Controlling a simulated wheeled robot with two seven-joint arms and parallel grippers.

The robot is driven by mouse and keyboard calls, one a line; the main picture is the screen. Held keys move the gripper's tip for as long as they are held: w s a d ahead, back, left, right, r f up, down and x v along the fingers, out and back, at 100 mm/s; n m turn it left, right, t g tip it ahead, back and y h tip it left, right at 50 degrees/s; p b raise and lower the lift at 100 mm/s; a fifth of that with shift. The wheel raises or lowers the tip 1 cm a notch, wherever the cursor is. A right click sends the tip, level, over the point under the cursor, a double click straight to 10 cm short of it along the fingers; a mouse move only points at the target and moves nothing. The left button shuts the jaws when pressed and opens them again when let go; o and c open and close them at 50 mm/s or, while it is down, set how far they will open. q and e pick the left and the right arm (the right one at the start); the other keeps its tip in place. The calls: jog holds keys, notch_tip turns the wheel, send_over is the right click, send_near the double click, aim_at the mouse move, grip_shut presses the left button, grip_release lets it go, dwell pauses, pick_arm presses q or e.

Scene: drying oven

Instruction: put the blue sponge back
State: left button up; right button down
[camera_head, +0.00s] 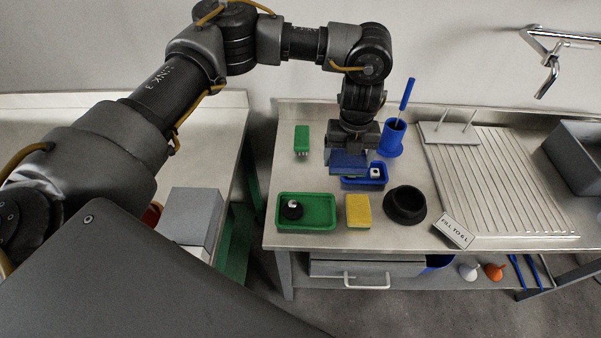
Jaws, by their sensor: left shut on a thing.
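My left gripper (352,146) points down over the steel bench and is shut on the blue sponge (347,162). The sponge shows just under the fingers, its top partly hidden by them. A blue tray (364,187) lies directly below and slightly to the right of the sponge. A small white-and-dark item (375,173) sits at the tray's right end. The sponge overlaps the tray's back left part in this view; I cannot tell whether it touches the tray. My right gripper is not in view.
A green tray (320,224) with a black item, a yellow sponge (358,210) and a black bowl (404,205) stand in front. A blue holder with a brush (391,139) stands close on the right, a green block (301,138) on the left. A ribbed drainboard (490,190) lies further right.

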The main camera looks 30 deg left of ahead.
pick_arm(q)
jog(key=a+f+p, duration=0.2)
jog(key=a+f, duration=0.2)
jog(key=a, duration=0.5)
send_over(300, 175)
jog(key=f, duration=0.3)
jog(key=d+f, duration=0.1)
jog(key=f, duration=0.1)
jog(key=shift+w, duration=0.1)
jog(key=shift+a+f, duration=0.1)
jog(key=shift+a, duration=0.1)
jog(key=shift+a+f, duration=0.15)
jog(key=shift+f, duration=0.8)
jog(key=shift+a+f, duration=0.15)
jog(key=shift+f, duration=0.75)
jog(key=shift+f, duration=0.1)
jog(key=o, duration=1)
jog(key=shift+c, duration=0.2)
